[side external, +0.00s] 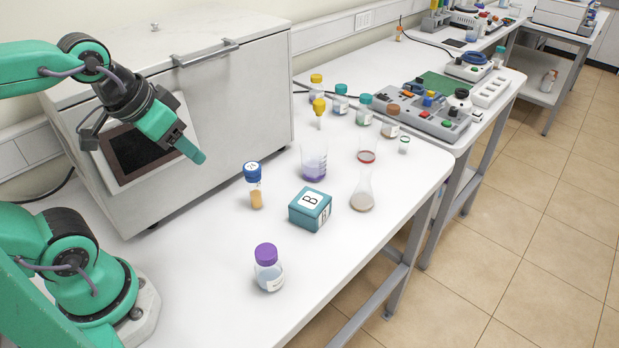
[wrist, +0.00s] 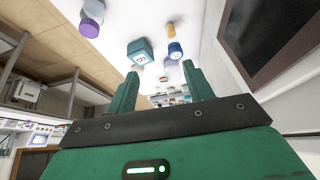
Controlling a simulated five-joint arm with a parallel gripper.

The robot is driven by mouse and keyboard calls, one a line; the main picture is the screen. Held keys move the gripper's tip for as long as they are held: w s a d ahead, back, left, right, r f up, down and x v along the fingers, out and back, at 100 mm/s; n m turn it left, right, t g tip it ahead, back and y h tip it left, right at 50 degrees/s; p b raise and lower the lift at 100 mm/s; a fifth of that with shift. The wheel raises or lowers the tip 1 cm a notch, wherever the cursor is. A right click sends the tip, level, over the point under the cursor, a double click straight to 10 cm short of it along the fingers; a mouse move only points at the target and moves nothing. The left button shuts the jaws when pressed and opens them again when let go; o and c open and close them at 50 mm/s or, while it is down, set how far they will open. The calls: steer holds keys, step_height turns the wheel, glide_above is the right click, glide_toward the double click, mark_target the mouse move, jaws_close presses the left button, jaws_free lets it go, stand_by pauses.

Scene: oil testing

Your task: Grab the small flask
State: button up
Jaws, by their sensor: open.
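I cannot clearly make out the flask in the wrist view. My gripper (side external: 194,152) is raised at the left, in front of the grey cabinet, well apart from the flask. In the wrist view my gripper (wrist: 160,82) has its two green fingers spread with nothing held between them.
A blue-capped vial (side external: 254,187), a purple-capped bottle (side external: 268,270) and a beaker of purple liquid (side external: 314,164) stand near the box. Several capped bottles stand farther back. The grey cabinet (side external: 215,130) borders the left. The bench front left of the vial is clear.

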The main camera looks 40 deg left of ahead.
steer(key=w+d+r+m+g, duration=0.1)
steer(key=w+r, duration=0.1)
steer(key=w, duration=0.3)
steer(key=w+d+r+m+g, duration=0.1)
steer(key=w+d+r+m, duration=0.1)
steer(key=w, duration=0.3)
steer(key=m+g, duration=0.3)
steer(key=m, duration=0.3)
glide_above(366, 171)
steer(key=f, duration=1.3)
steer(key=shift+s+f, duration=0.15)
steer(key=shift+s, duration=0.05)
steer(key=shift+w+d+f+g, duration=0.2)
steer(key=shift+w+f+g, duration=0.1)
steer(key=shift+f, duration=0.25)
steer(key=shift+s+a+f, duration=0.1)
steer(key=shift+a+f, duration=0.05)
steer(key=shift+f, duration=3.75)
jaws_close()
